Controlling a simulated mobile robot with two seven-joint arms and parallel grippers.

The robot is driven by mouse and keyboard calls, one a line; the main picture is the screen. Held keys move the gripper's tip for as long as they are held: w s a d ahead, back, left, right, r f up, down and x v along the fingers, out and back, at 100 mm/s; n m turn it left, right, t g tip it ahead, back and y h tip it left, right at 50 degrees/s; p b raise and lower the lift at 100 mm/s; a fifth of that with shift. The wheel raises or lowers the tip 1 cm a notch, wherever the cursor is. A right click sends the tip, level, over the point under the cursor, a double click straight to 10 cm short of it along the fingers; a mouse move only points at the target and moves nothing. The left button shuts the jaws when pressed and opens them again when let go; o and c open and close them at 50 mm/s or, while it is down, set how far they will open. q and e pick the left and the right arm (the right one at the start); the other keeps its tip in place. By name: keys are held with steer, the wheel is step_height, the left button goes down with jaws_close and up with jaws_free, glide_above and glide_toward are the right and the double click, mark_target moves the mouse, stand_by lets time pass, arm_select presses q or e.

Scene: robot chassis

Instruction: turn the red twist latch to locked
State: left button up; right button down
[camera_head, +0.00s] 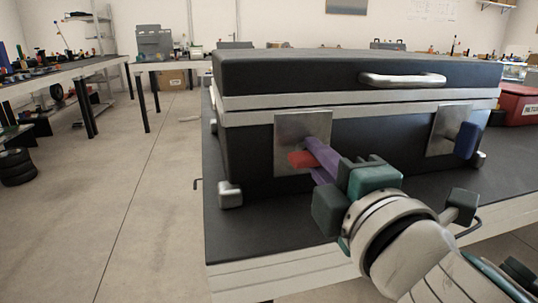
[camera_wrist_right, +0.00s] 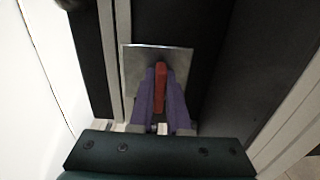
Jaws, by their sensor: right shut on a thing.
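The red twist latch (camera_head: 301,159) sits on a square metal plate (camera_head: 289,128) on the front of a black case (camera_head: 250,135). In the head view its handle lies roughly level. My right gripper (camera_head: 322,160) has purple fingers and is shut on the red latch. In the right wrist view the red latch (camera_wrist_right: 160,84) shows between the two purple fingers (camera_wrist_right: 160,100), with the metal plate (camera_wrist_right: 132,68) behind it. The fingers hide part of the latch in the head view. My left gripper is in neither view.
A blue latch (camera_head: 467,140) on a second metal plate (camera_head: 441,135) is at the case's right. The lid has a silver handle (camera_head: 402,79) and looks closed. The case stands on a dark-topped table (camera_head: 222,237). A red box (camera_head: 519,105) is at the right. Open floor lies left.

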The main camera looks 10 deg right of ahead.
steer(key=c, duration=0.9)
jaws_free()
steer(key=s, duration=1)
steer(key=shift+d, duration=0.2)
